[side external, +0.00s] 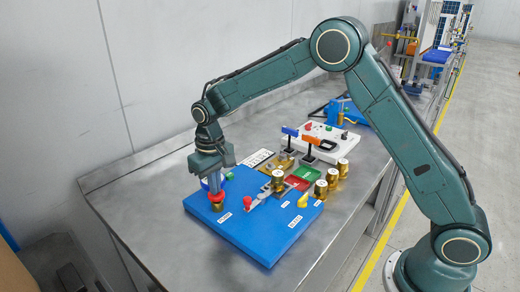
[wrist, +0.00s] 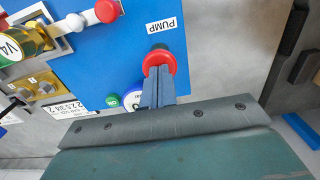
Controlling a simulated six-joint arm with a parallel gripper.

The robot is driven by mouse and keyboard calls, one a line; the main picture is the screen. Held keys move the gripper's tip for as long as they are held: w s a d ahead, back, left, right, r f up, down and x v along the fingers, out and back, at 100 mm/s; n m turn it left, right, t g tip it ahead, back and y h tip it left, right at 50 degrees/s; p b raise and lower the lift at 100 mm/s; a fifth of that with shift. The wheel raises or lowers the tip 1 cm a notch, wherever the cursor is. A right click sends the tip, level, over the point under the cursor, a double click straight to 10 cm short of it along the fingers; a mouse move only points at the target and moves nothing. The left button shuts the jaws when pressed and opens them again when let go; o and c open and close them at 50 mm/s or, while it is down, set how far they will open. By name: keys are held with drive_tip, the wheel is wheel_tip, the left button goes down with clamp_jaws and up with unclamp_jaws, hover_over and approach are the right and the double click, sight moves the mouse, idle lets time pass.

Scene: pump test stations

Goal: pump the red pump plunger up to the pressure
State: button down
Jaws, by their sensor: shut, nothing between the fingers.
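The red pump plunger (side external: 216,197) stands on its brass body near the left corner of the blue board (side external: 262,240). It also shows in the wrist view (wrist: 159,58) beside the PUMP label (wrist: 164,24). My gripper (side external: 214,187) is directly above the plunger, pointing down, with its fingers together and empty. In the wrist view my gripper's fingertips (wrist: 158,76) overlap the near edge of the red cap. I cannot tell whether they touch it. A round white dial (wrist: 133,99), probably the gauge, is mostly hidden behind the fingers; its reading does not show.
A green button (wrist: 112,100) sits beside the dial. A V4 brass valve (wrist: 14,46) and a red-knobbed lever (wrist: 106,11) are nearby on the board. Several brass parts, a red tray (side external: 297,183) and a white panel (side external: 325,140) stand farther right. Bare metal table lies in front.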

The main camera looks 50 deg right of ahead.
drive_tip(key=shift+r, duration=2.1)
drive_tip(key=shift+f, duration=0.2)
drive_tip(key=shift+f, duration=1.95)
drive_tip(key=shift+r, duration=2.2)
wheel_tip(320, 180, up, 5)
